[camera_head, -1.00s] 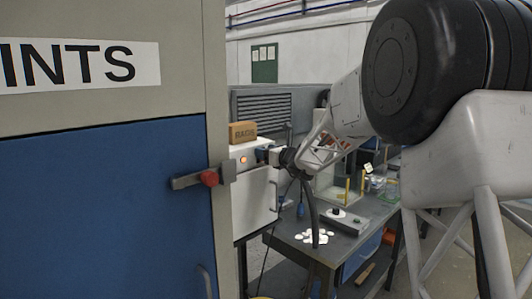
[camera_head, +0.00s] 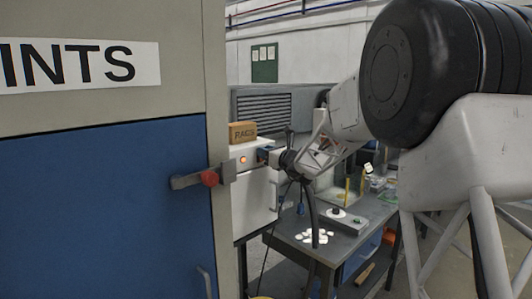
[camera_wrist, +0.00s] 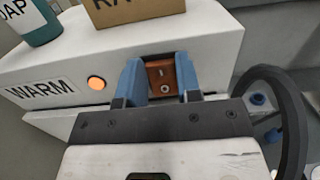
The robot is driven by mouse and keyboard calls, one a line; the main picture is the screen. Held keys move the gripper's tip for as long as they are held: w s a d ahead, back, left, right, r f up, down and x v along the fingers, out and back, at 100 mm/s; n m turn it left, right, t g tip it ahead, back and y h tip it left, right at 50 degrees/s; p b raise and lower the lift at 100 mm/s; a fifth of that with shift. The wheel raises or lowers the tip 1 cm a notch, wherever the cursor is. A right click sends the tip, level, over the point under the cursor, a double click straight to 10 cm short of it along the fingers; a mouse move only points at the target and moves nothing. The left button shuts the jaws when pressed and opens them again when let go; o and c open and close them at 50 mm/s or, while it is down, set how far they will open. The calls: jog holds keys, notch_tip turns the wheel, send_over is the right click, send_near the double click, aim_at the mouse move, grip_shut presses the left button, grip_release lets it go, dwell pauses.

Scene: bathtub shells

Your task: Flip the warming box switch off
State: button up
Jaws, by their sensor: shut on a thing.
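The warming box is white, with a "WARM" label and a lit orange lamp; its upper front (camera_wrist: 215,42) fills the wrist view. In the head view the box (camera_head: 256,195) stands just beyond the blue cabinet, its lamp (camera_head: 243,159) also glowing. The switch (camera_wrist: 164,78) is a reddish-brown plate with a small metal part, in a dark recess right of the lamp. My gripper (camera_wrist: 158,63) has its blue fingers on either side of the switch, shut on it. In the head view my gripper (camera_head: 263,157) is at the box front; the switch is hidden there.
A cardboard box marked "RAGS" (camera_head: 242,132) sits on top of the warming box. A teal container (camera_wrist: 34,22) stands at its upper left. The blue cabinet (camera_head: 100,200) with a red-knobbed latch is close on the left. A dark workbench (camera_head: 325,245) holds several white pieces.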

jog(key=shift+s+d+f+t+y, duration=0.1)
jog(key=shift+t+y, duration=0.4)
jog(key=shift+s+f+t+y, duration=0.1)
jog(key=shift+t+y, duration=0.4)
jog(key=o, duration=0.9)
jog(key=shift+v, duration=3.9)
